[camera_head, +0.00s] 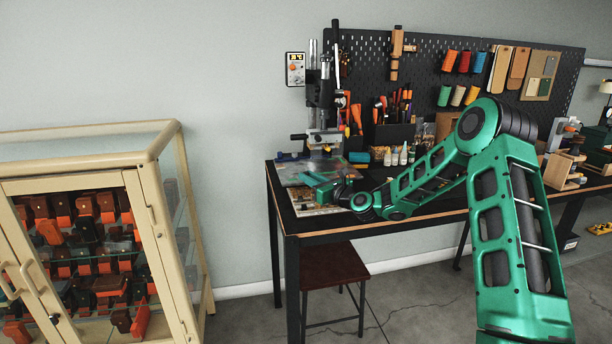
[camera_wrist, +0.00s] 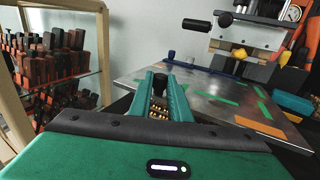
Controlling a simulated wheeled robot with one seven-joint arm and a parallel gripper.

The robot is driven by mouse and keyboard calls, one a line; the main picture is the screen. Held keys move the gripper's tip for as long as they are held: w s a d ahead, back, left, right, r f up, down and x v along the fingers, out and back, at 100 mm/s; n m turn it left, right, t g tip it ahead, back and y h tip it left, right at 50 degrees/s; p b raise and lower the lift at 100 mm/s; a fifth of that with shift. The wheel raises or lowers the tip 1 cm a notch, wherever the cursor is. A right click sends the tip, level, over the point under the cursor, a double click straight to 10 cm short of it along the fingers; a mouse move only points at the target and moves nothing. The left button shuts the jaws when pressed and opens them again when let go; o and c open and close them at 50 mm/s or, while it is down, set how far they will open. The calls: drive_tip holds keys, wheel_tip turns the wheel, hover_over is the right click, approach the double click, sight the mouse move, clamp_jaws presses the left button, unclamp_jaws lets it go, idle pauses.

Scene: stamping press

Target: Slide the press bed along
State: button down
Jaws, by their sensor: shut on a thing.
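The stamping press (camera_head: 325,100) stands on the black workbench against the wall. In the wrist view its bed (camera_wrist: 205,90) is a flat metal plate with green and orange strips, lying under the press head (camera_wrist: 250,38). My gripper (camera_wrist: 160,84) is at the plate's near left edge, its green fingers close together around a small dark knob (camera_wrist: 160,78). The fingers hide the knob's lower part and how it joins the bed. In the head view my gripper (camera_head: 312,182) is low over the bench's left end, beside the bed (camera_head: 296,170).
A glass-door cabinet (camera_head: 165,140) of leather goods stands at the left, apart from the bench (camera_head: 400,208). Tool holders (camera_head: 392,133) and small bottles (camera_head: 395,157) are right of the press. A dark stool (camera_head: 322,268) is under the bench.

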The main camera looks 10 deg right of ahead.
drive_tip(key=shift+w+d+f, duration=0.1)
drive_tip(key=shift+w+d, duration=0.05)
drive_tip(key=shift+w, duration=1.15)
drive_tip(key=shift+w+d, duration=0.15)
drive_tip(key=shift+w, duration=1.15)
drive_tip(key=c, duration=1.6)
unclamp_jaws()
drive_tip(key=shift+o, duration=0.2)
drive_tip(key=shift+a, duration=0.15)
drive_tip(key=shift+s, duration=0.1)
